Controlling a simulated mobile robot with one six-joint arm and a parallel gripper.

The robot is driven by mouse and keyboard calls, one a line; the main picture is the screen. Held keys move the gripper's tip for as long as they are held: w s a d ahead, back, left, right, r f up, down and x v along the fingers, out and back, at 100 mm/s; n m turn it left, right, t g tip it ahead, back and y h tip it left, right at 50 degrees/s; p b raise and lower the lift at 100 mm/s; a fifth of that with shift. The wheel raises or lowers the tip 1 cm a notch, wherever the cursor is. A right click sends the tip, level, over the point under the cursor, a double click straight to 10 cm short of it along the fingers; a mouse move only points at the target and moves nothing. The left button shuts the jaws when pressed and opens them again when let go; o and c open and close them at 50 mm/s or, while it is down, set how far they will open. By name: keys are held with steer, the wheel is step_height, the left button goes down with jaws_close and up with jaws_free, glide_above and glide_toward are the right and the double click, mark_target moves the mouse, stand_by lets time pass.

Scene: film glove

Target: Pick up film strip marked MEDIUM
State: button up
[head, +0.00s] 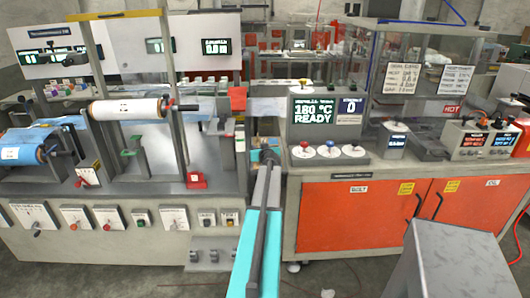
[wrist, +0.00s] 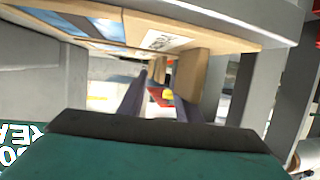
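I cannot read the word MEDIUM on anything, so I cannot tell which piece is that film strip. My gripper (head: 268,153) is at the end of my teal arm, low in front of the gap between the two machines. In the wrist view my gripper (wrist: 160,92) shows two dark fingers apart, with a gap and nothing clearly held between them. Above them is a pale ledge with blue patches (wrist: 100,27) and a whitish label (wrist: 165,41).
A grey post and a red block (head: 238,99) stand just left of my gripper. The control panel reading READY (head: 314,115) is at its right, above orange cabinets (head: 350,215). A blue roll (head: 22,152) is at far left. Tan blocks (wrist: 190,70) hang close to the fingers.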

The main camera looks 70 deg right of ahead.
steer(key=shift+c, duration=0.3)
jaws_close()
steer(key=shift+r, duration=0.2)
step_height(320, 180, up, 18)
steer(key=b, duration=0.1)
steer(key=shift+f+b, duration=0.15)
steer(key=shift+b, duration=0.25)
stand_by(0.4)
